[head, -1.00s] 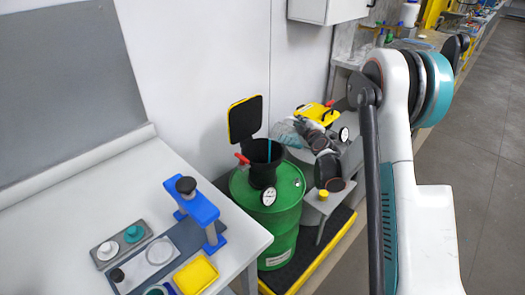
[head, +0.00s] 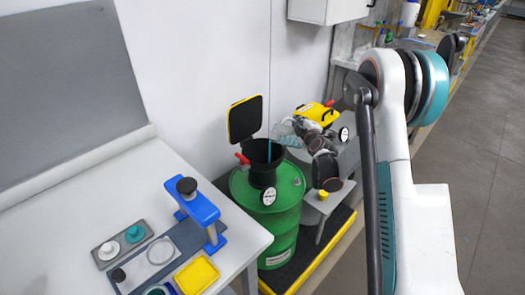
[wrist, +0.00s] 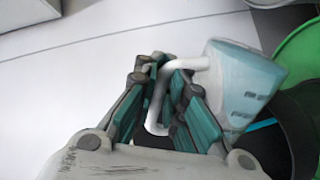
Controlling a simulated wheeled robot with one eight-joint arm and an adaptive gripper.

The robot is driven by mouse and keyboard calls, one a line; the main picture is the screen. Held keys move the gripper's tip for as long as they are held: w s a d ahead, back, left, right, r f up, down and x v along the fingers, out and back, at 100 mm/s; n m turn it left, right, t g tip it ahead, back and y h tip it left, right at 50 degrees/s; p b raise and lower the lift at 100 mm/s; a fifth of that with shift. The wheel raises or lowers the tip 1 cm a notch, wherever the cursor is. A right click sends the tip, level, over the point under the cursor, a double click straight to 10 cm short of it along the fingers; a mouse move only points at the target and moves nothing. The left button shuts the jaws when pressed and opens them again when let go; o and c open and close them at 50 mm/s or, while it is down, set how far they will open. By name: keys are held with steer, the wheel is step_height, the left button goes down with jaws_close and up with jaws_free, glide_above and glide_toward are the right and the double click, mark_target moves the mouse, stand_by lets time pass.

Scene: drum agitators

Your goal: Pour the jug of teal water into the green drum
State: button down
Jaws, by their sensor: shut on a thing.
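The clear jug of teal water (head: 286,133) is tipped over the black funnel (head: 262,172) on the green drum (head: 266,205). A thin teal stream (head: 269,150) runs from the jug's lip down into the funnel mouth. My gripper (head: 304,134) is to the right of the funnel, with the jug on its left side. In the wrist view, my gripper's teal fingers (wrist: 180,100) are shut on the jug's white handle (wrist: 158,95). There the jug (wrist: 247,82) holds teal water and has dark marks on its side. The funnel's inside is mostly hidden.
A raised yellow-edged black lid (head: 245,118) stands behind the funnel. A red-handled valve (head: 243,159) and a gauge (head: 268,196) are at the drum top. A white table (head: 70,200) with a blue stand is at left. A yellow-topped device (head: 315,112) stands behind my gripper.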

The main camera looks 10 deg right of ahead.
mark_target(288, 119)
steer(key=shift+a+n, duration=0.25)
steer(key=shift+n, duration=0.05)
stand_by(0.4)
steer(key=shift+w+a+n+h, duration=0.15)
steer(key=shift+a+n, duration=0.2)
steer(key=shift+a, duration=0.4)
steer(key=shift+a+n+h, duration=0.15)
steer(key=shift+a+n, duration=0.2)
steer(key=shift+a, duration=0.4)
steer(key=shift+a+r+n, duration=0.5)
steer(key=shift+a, duration=0.1)
